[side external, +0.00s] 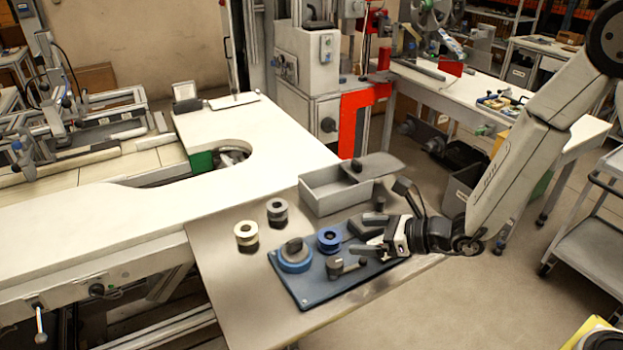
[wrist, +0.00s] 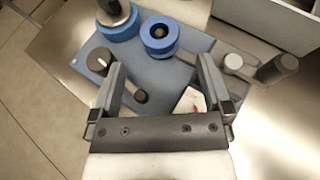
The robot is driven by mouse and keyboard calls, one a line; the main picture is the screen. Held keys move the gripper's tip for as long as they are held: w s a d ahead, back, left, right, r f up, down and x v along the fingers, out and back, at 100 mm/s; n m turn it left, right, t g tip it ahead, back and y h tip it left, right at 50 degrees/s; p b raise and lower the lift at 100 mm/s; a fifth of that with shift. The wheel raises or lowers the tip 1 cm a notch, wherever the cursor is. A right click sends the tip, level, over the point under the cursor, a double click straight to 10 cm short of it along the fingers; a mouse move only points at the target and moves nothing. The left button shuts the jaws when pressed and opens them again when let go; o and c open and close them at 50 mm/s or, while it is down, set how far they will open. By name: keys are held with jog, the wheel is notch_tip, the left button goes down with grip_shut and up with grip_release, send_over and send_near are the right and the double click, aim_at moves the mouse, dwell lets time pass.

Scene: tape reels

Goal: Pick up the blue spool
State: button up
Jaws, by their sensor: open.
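The blue spool (side external: 328,240) stands on the blue base plate (side external: 316,290), its dark centre hole facing up. In the wrist view the blue spool (wrist: 159,32) is at the top centre, just beyond the fingertips and roughly midway between their lines. My gripper (side external: 368,234) is to the right of the spool, its fingers pointing left towards it. In the wrist view my gripper (wrist: 160,66) is open, with nothing held between its fingers and a clear gap to the spool.
A larger blue disc (side external: 295,263) with a dark knob sits left of the spool. A black knob (side external: 334,266) stands close in front. A pale spool (side external: 246,233) and a grey-dark spool (side external: 277,211) stand further left. A grey tray (side external: 322,201) is behind. The metal table's front left is clear.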

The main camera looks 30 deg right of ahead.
aim_at(331, 236)
jog(key=shift+x, duration=1.05)
jog(key=shift+x, duration=2.6)
jog(key=c, duration=1.1)
